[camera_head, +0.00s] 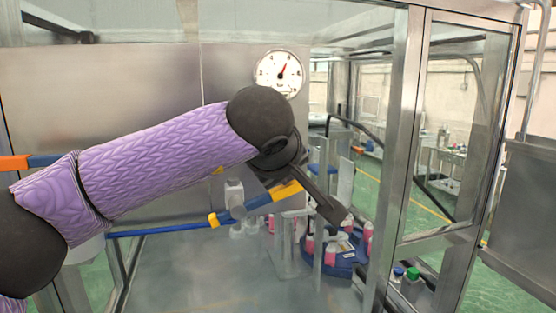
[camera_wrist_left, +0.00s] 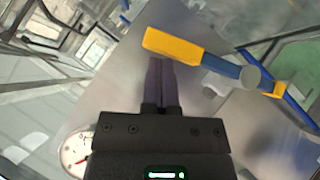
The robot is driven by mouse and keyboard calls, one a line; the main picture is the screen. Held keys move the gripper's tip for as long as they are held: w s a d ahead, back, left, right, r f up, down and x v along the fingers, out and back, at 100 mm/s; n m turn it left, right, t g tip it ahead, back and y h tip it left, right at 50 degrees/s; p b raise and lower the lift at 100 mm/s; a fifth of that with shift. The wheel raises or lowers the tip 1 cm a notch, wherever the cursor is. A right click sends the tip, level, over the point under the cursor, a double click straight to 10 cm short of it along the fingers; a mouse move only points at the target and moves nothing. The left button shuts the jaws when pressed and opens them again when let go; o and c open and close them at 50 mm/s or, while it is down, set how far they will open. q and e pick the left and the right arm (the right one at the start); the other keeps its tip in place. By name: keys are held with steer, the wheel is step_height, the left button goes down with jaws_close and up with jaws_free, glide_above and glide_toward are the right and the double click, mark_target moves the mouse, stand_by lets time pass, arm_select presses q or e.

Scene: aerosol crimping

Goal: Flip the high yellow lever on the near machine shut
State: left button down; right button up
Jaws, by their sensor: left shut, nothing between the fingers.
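The yellow lever (camera_head: 287,190) has a yellow grip on a blue arm and points up and to the right in the head view, partly behind my left gripper. In the left wrist view the yellow grip (camera_wrist_left: 172,44) lies just beyond the fingertips, its blue arm running right to a grey round end. My left gripper (camera_head: 338,213) is shut and empty, with its fingers slanting down right, past the lever's tip. Its closed fingers also show in the left wrist view (camera_wrist_left: 160,66). A small gap seems to part them from the grip; contact cannot be told. My right gripper is out of view.
A blue rail (camera_head: 165,229) with a yellow clip (camera_head: 213,220) runs below the lever. A pressure gauge (camera_head: 278,73) sits on the steel panel above. A metal frame post (camera_head: 402,150) stands right of my gripper. A blue turntable (camera_head: 345,262) with pink bottles is below.

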mark_target(295, 191)
arm_select(q)
steer(key=shift+w+d+f+y, duration=0.1)
steer(key=shift+d+f+y, duration=0.35)
steer(key=shift+f, duration=0.1)
steer(key=shift+w+d+f+b, duration=0.1)
steer(key=shift+d+f+b, duration=0.2)
steer(key=shift+f+b, duration=0.35)
steer(key=shift+f, duration=0.3)
